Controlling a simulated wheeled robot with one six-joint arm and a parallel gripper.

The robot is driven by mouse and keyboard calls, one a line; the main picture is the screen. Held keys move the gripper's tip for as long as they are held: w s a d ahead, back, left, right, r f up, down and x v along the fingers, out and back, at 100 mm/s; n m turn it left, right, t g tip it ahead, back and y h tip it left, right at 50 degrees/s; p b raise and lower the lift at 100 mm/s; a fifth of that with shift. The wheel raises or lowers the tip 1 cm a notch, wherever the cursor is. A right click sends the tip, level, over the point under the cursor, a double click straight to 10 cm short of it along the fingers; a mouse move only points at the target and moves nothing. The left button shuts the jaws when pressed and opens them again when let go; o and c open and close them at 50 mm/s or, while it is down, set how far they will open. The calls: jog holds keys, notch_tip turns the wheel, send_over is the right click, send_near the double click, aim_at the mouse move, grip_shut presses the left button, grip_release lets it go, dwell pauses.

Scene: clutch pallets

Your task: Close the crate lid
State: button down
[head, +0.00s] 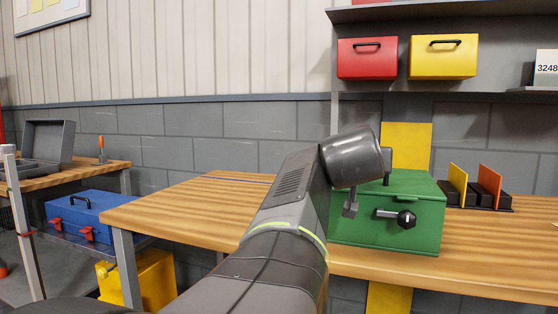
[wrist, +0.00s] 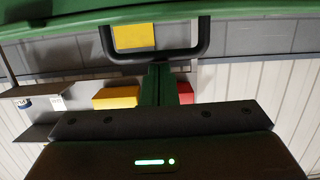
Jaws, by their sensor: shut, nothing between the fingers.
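The green crate (head: 385,232) stands on the wooden bench right of centre in the head view. Its lid (head: 420,185) looks down or nearly down; I cannot tell whether a gap remains. A lever with a black knob (head: 405,218) is on the front. In the wrist view a green edge (wrist: 60,22) and a black U-shaped handle (wrist: 204,38) are close by. My gripper (wrist: 157,68) is shut and empty, its fingers just by the handle; I cannot tell whether they touch.
Black holders with yellow and orange plates (head: 477,188) stand right of the crate. Red (head: 367,60) and yellow (head: 443,58) boxes are on the shelf above. A blue toolbox (head: 90,212) is at left. The bench left of the crate (head: 190,205) is clear.

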notch_tip(320, 180, down, 3)
jog(key=shift+r+g, duration=0.1)
jog(key=shift+g, duration=0.2)
notch_tip(320, 180, up, 13)
jog(key=p, duration=0.5)
jog(key=shift+t, duration=0.4)
jog(key=b, duration=0.4)
send_over(361, 187)
jog(key=shift+f, duration=4.5)
jog(key=shift+w+g, duration=0.1)
jog(key=shift+g, duration=0.2)
